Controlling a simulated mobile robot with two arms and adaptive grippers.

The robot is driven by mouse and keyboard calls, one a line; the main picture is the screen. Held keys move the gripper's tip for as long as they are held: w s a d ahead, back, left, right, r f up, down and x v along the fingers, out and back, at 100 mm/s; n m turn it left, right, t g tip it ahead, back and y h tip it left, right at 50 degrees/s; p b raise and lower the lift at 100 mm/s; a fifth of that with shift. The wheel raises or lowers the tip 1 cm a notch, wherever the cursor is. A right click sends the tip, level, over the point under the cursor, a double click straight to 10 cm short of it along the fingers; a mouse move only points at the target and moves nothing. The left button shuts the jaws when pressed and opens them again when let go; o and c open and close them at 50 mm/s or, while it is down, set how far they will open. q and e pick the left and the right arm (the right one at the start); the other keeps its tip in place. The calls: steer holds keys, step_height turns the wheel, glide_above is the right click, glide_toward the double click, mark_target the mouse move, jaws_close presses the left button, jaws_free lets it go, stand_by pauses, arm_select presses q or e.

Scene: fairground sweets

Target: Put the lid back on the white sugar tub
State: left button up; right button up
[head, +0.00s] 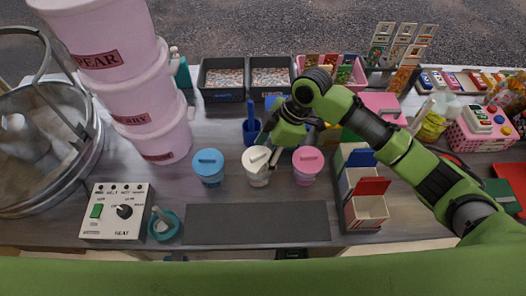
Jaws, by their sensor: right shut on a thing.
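The white sugar tub (258,180) stands on the counter between a blue-lidded tub (209,174) and a pink-lidded tub (307,173). The white lid (252,158) is at the top of the white tub, over its mouth. I cannot tell whether it is fully seated or slightly raised. My right gripper (271,156) reaches down from the upper right and is shut on the white lid, at its handle. The fingers hide part of the lid's right side. My left gripper is not in view.
A dark mat (256,222) lies bare in front of the tubs. A blue cup (251,131) stands close behind the white tub. Stacked pink buckets (166,140) and a heat control box (118,212) are left. Open boxes (366,208) with red and blue flaps stand right.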

steer(key=shift+p, duration=0.35)
stand_by(0.4)
stand_by(0.3)
steer(key=o, duration=1)
steer(key=o, duration=0.4)
steer(key=shift+o, duration=0.2)
steer(key=shift+r, duration=0.1)
steer(key=shift+r+p, duration=3.4)
steer(key=shift+p, duration=0.2)
